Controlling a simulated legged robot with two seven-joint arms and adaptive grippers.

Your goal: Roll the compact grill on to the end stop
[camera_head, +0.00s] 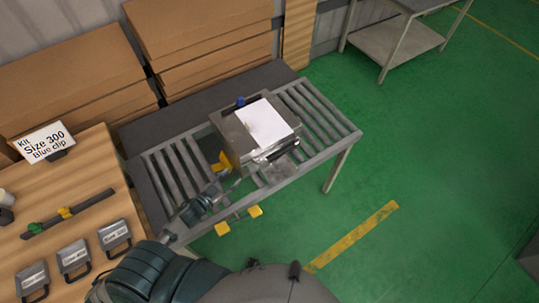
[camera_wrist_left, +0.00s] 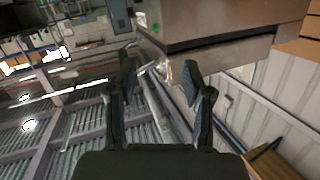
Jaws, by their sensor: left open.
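The compact grill (camera_head: 243,145) is a boxy metal appliance with a white sheet on top. It sits on the roller conveyor (camera_head: 180,165), right of its middle. In the left wrist view the grill's metal body (camera_wrist_left: 220,22) fills the upper part, just beyond the fingers. My left gripper (camera_head: 226,184) is at the grill's near left side, next to a yellow part (camera_head: 222,161). Its fingers also show in the left wrist view (camera_wrist_left: 158,82), spread apart with nothing between them. I cannot clearly make out the end stop. My right gripper is not in view.
A wooden table (camera_head: 75,207) at left holds a sign (camera_head: 45,142) and several grey cases. Cardboard boxes (camera_head: 70,85) stand behind the conveyor. Two yellow pieces on a bar (camera_head: 238,217) show at its front.

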